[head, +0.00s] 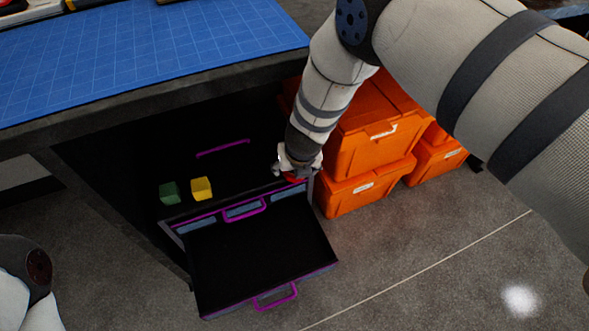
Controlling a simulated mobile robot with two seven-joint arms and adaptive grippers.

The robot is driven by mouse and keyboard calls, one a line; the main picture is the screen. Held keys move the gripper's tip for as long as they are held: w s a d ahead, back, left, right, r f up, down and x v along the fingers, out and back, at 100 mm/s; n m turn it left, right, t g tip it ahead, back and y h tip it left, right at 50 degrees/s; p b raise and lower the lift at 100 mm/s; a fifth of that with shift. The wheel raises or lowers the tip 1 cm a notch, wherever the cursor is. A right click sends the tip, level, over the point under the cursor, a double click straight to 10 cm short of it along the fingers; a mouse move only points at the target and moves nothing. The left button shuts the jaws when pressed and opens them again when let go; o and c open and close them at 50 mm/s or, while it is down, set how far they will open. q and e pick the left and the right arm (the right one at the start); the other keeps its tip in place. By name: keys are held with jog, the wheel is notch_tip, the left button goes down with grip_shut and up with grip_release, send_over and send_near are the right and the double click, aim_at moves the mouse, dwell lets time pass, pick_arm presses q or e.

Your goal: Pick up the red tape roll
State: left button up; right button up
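A small patch of red (294,179), which looks like the red tape roll, shows at the right end of the upper open drawer. Most of it is hidden by my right gripper (297,172), which points down right over it. The gripper's fingers are small and partly hidden, so I cannot tell whether they are closed on the roll or only around it. My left arm shows only at the lower left edge, and its gripper is out of the picture.
The open drawers (262,255) have purple handles. A green block (169,192) and a yellow block (202,188) are in the dark area behind their fronts. Orange bins (375,135) stand close on the right. A worktable with a blue mat (150,55) overhangs. The floor at lower right is clear.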

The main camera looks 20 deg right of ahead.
jog(key=c, duration=0.6)
